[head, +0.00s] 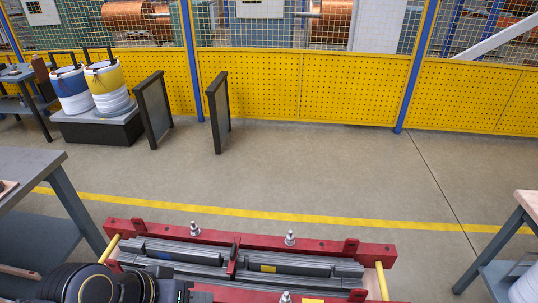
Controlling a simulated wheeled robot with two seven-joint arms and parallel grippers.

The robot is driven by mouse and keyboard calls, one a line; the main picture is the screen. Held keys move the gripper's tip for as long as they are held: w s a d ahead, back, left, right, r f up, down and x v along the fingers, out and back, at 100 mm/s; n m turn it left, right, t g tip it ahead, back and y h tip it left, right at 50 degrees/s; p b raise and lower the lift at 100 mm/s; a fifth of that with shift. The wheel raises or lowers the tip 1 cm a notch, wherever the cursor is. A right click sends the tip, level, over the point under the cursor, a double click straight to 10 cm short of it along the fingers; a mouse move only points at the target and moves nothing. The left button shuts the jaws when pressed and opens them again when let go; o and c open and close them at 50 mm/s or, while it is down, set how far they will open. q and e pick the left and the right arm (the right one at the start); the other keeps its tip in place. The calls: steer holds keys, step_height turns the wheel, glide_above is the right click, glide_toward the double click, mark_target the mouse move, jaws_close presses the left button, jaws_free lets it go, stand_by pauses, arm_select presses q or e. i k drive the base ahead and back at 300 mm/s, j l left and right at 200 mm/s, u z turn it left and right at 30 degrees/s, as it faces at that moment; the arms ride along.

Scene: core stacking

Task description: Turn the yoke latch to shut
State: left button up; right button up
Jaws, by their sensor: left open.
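A red frame (372,248) at the bottom middle holds a grey laminated core (200,250). A narrow red upright piece (232,262) stands at the middle of the core. I cannot tell whether it is the yoke latch, or how the latch is turned. My left arm comes in at the bottom left, over the frame's near left corner. My left gripper (181,291) is open at the bottom edge, mostly cut off, and its fingertips are hard to make out. I see nothing held in it. My right gripper is not in view.
Bolts (290,238) stand up from the frame, and yellow rods (381,281) cross its ends. A grey workbench (30,175) is at the left, another table (528,205) at the right. Past a yellow floor line, the floor is clear up to two dark panels (217,112) and a yellow fence.

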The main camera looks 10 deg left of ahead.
mark_target(233, 257)
steer(key=j+u, duration=0.55)
steer(key=u, duration=0.15)
steer(key=j+u, duration=0.35)
steer(key=i+l, duration=0.05)
steer(key=l, duration=0.05)
